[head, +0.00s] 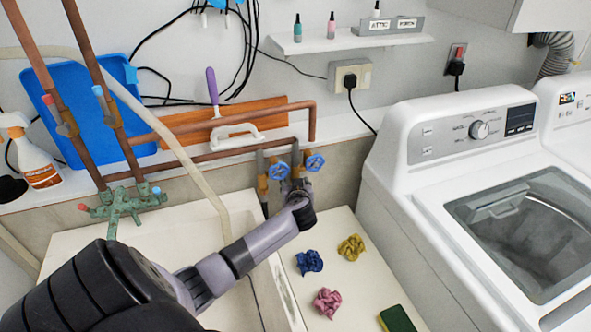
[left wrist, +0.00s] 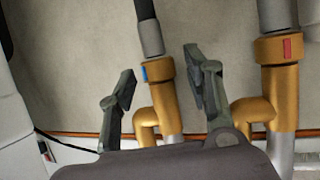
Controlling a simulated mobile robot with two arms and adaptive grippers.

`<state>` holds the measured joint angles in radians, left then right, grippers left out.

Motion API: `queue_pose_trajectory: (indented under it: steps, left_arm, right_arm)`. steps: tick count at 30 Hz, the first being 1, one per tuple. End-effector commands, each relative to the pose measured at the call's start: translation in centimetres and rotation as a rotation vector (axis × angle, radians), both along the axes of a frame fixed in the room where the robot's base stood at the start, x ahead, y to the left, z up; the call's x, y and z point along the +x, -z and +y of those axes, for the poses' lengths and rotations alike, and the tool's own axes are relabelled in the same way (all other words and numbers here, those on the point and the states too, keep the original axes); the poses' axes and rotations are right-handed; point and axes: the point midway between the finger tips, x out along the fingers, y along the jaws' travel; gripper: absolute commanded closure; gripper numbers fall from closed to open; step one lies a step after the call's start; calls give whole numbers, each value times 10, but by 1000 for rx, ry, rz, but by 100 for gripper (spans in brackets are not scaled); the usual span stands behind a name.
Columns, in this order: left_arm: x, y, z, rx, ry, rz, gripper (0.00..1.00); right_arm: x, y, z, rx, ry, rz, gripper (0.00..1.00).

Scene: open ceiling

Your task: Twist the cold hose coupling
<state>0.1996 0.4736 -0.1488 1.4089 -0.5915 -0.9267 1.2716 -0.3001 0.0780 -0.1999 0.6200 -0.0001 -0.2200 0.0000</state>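The cold hose coupling (left wrist: 159,69) is a brass collar with a blue mark, with a dark hose (left wrist: 150,38) entering it. In the left wrist view it appears between the two dark fingers of my left gripper (left wrist: 161,76). The fingers are spread, with a small gap visible on each side. In the head view my left gripper (head: 298,186) is at the right-hand of two brass valves and hides most of the coupling. A second coupling (left wrist: 278,48) with a red mark is just right of the gripper in the wrist view. My right gripper is in neither view.
Copper pipes (head: 225,122) run along the wall. A washing machine (head: 400,190) stands right; crumpled cloths (head: 327,302) and a sponge (head: 397,319) lie on the white top below.

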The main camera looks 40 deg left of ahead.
Motion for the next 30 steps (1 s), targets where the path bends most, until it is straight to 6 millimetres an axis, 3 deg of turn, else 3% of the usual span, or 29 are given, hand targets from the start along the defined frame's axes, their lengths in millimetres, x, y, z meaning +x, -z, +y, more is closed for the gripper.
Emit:
queue_pose_trajectory:
  steps: [11,30]
  left_arm:
    - [-3,-1,-4,-2,1,0,52]
    - [-71,-42,-76,-2,1,0,52]
  right_arm:
    - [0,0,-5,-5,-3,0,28]
    - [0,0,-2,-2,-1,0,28]
